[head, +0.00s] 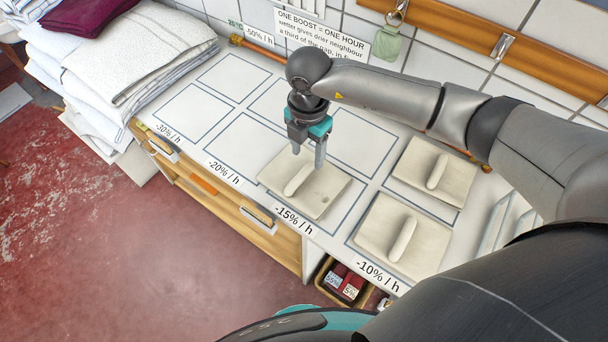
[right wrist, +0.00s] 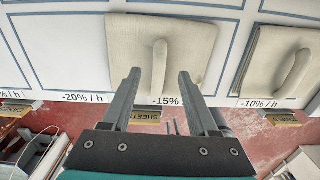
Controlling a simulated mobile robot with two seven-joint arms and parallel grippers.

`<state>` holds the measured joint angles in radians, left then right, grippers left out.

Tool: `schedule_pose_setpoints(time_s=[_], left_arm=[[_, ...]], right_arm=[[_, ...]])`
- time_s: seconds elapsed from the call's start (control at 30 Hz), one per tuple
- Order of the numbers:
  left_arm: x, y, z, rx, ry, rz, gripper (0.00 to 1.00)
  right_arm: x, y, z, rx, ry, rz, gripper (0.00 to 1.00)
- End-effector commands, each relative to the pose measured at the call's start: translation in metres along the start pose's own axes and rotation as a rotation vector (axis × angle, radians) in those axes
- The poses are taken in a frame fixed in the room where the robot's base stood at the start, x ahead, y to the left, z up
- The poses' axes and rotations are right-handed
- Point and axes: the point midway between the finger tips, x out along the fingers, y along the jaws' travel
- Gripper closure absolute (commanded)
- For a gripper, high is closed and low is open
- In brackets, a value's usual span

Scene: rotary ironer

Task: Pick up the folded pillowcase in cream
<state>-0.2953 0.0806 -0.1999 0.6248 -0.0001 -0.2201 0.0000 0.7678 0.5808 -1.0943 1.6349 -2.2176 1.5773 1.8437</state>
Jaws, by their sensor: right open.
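Three flat, folded cream cloths, each with a raised ridge on top, lie on the white counter. One (head: 325,196) is in the "-15% / h" front square, one (head: 378,225) in the "-10% / h" front square, one (head: 455,183) behind that. They look alike in colour. My right gripper (head: 308,157) is open and empty, pointing down over the "-15% / h" cloth. In the right wrist view its fingertips (right wrist: 160,76) lie either side of the lower end of that cloth's (right wrist: 190,48) ridge. I cannot tell the exact height gap. My left gripper is not in view.
Stacked white and striped linens (head: 140,50) with a dark red cloth (head: 85,18) stand at the left. Outlined squares left of the gripper are empty. A tiled wall with a sign (head: 320,35) and wooden rail (head: 480,40) closes the back. Drawers are below.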

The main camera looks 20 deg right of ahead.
Motion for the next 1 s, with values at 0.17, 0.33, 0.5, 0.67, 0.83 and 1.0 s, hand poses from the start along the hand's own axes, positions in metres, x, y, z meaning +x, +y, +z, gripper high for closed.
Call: schedule_pose_setpoints(time_s=[0.17,0.33,0.5,0.67,0.83,1.0], left_arm=[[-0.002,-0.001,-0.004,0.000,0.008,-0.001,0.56],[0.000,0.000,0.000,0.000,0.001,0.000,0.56],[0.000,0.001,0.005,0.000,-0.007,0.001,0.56],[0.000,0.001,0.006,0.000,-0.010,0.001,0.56],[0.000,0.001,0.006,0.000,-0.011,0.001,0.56],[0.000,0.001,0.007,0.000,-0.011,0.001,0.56]], right_arm=[[0.025,-0.001,0.001,0.002,0.001,-0.005,0.40],[0.045,0.001,0.001,0.001,0.000,-0.001,0.40],[0.049,0.001,0.001,0.000,0.000,0.000,0.40],[0.049,0.001,0.001,0.000,0.000,0.000,0.46],[0.049,0.001,0.001,0.000,0.000,0.000,0.65],[0.048,0.001,0.001,0.000,0.000,0.000,0.84]])
